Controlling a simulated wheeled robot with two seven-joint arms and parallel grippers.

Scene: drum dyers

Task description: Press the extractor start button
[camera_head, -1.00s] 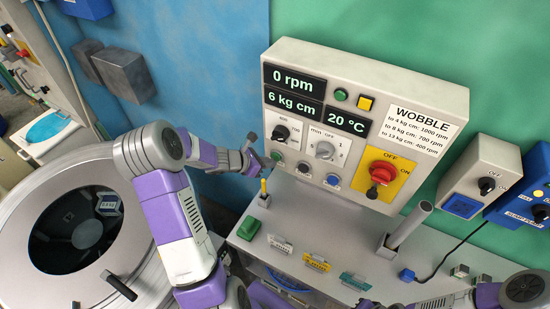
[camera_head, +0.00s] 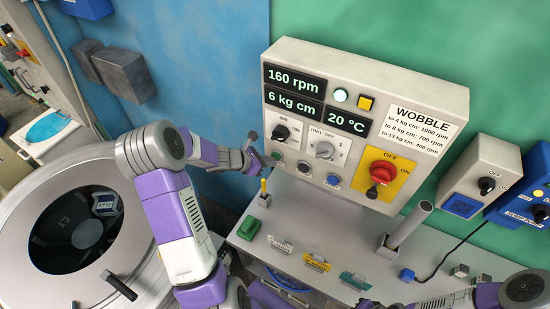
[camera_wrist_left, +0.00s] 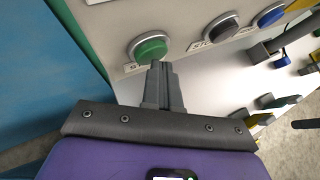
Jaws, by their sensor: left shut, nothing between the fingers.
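The extractor control panel (camera_head: 365,120) is a cream box on the green wall. The green start button (camera_wrist_left: 151,48) has a grey ring and sits at the panel's lower left, beside a dark stop button (camera_wrist_left: 221,27). My left gripper (camera_wrist_left: 161,68) is shut and empty, its fingertips at the lower edge of the green button, seemingly touching it. In the head view the left gripper (camera_head: 260,161) is at the panel's lower left corner. My right gripper (camera_head: 369,304) barely shows at the bottom edge.
The extractor drum (camera_head: 45,183) stands at left, its round opening dark. A grey bench (camera_head: 330,235) below the panel holds small coloured tags, a green block (camera_head: 248,228) and an upright grey tube (camera_head: 408,225).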

